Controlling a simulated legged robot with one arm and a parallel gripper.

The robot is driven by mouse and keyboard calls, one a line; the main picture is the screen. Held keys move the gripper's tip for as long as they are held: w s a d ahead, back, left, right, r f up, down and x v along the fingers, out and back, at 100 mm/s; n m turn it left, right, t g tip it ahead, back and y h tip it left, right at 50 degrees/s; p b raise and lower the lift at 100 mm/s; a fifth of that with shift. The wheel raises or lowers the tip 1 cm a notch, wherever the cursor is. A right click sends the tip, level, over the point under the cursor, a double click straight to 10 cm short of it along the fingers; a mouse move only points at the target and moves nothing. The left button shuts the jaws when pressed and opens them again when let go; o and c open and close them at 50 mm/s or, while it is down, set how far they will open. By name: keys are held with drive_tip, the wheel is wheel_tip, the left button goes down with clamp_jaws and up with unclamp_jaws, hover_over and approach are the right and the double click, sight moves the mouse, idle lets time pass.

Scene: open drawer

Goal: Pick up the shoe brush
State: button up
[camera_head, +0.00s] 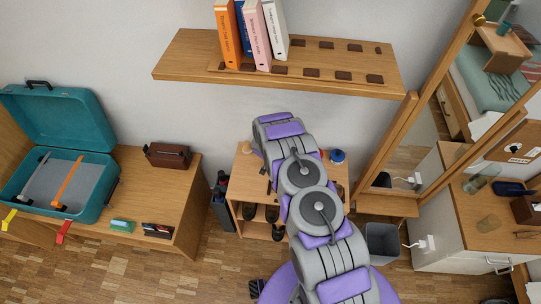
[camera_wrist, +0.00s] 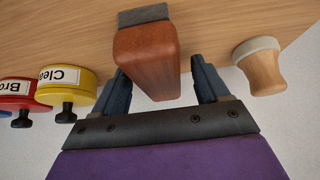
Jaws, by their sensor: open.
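The shoe brush (camera_wrist: 146,58), a reddish-brown wooden block with short grey bristles, is in the middle of the wrist view. It stands with its bristle side toward the wooden top (camera_wrist: 210,20). My gripper (camera_wrist: 162,85) is open, with one dark finger on each side of the brush's wooden body. In the head view my arm covers the middle of the small wooden shelf unit (camera_head: 240,190), and the brush cannot be made out there.
A yellow tin (camera_wrist: 68,84) and a red tin (camera_wrist: 15,93) are at left. A wall shelf (camera_head: 185,60) with binders hangs above; a grey bin (camera_head: 382,243) stands at right.

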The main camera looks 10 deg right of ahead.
drive_tip(key=shift+c, duration=0.3)
drive_tip(key=c, duration=1.2)
drive_tip(key=shift+o, duration=0.2)
drive_tip(key=shift+s+r+p, duration=0.15)
drive_tip(key=shift+r+p, duration=0.15)
drive_tip(key=shift+r, duration=0.2)
drive_tip(key=r, duration=0.2)
drive_tip(key=r+p, duration=0.1)
drive_tip(key=r, duration=0.3)
drive_tip(key=shift+s+a+r+p, duration=0.2)
drive_tip(key=shift+s+p, duration=0.05)
drive_tip(key=shift+p, duration=0.05)
drive_tip(key=s+a, duration=0.3)
drive_tip(key=s, duration=0.6)
drive_tip(key=s+a, duration=0.2)
drive_tip(key=s, duration=0.7)
drive_tip(key=shift+a+f+p, duration=0.2)
drive_tip(key=shift+a+p, duration=0.1)
drive_tip(key=shift+a, duration=0.1)
drive_tip(key=shift+s, duration=0.1)
